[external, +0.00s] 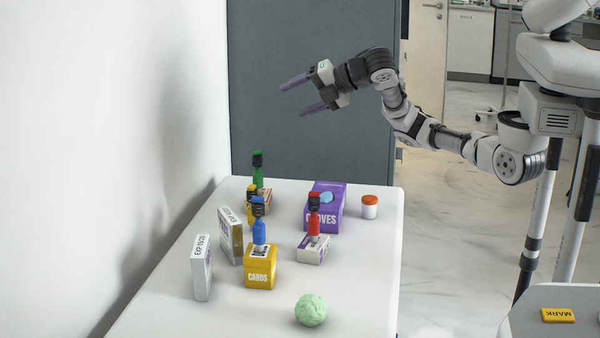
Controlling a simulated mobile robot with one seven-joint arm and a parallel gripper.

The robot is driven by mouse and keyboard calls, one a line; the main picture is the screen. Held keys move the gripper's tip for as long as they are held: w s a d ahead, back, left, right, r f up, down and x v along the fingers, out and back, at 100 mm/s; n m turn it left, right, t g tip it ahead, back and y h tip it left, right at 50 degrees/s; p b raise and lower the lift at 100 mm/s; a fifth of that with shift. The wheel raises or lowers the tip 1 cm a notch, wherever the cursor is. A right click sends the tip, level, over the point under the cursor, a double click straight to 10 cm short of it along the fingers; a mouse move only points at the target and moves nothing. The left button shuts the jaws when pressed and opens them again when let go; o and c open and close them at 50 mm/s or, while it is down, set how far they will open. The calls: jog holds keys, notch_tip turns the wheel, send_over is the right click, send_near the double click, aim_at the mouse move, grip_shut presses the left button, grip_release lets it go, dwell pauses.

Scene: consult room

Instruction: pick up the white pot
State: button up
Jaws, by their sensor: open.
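The white pot (369,209) is a small round white container with an orange-red lid. It stands upright near the right edge of the white table (350,275), beside the purple gloves box (324,212). My gripper (290,101) is open and empty, with two purple-grey fingers pointing left. It is raised well above the table, higher than the pot and to its left in the picture. Nothing covers the pot in this view.
Boxes carry bottles: yellow cards box (260,277) with blue bottle (259,232), white box (313,252) with red bottle (314,220). Green bottle (258,180) stands behind a yellow one (251,210). Upright boxes (202,270) line the left. Green ball (311,310) lies in front.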

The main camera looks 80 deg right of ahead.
jog(key=s+d+f+g+b, duration=0.25)
jog(key=d+f+g, duration=0.25)
jog(key=d+f, duration=0.45)
jog(key=n+g+y+b, duration=0.1)
jog(key=n+g+b, duration=0.1)
jog(key=g, duration=0.6)
send_over(369, 197)
notch_tip(369, 197, down, 10)
jog(key=f, duration=0.4)
jog(key=f+b, duration=0.1)
jog(key=f, duration=0.2)
jog(key=shift+s+a+f, duration=0.1)
jog(key=shift+s+a, duration=0.05)
jog(key=shift+s, duration=0.1)
jog(key=f, duration=0.6)
jog(key=shift+w+f, duration=0.2)
jog(key=c, duration=1)
jog(key=shift+r, duration=0.15)
jog(key=shift+c, duration=0.2)
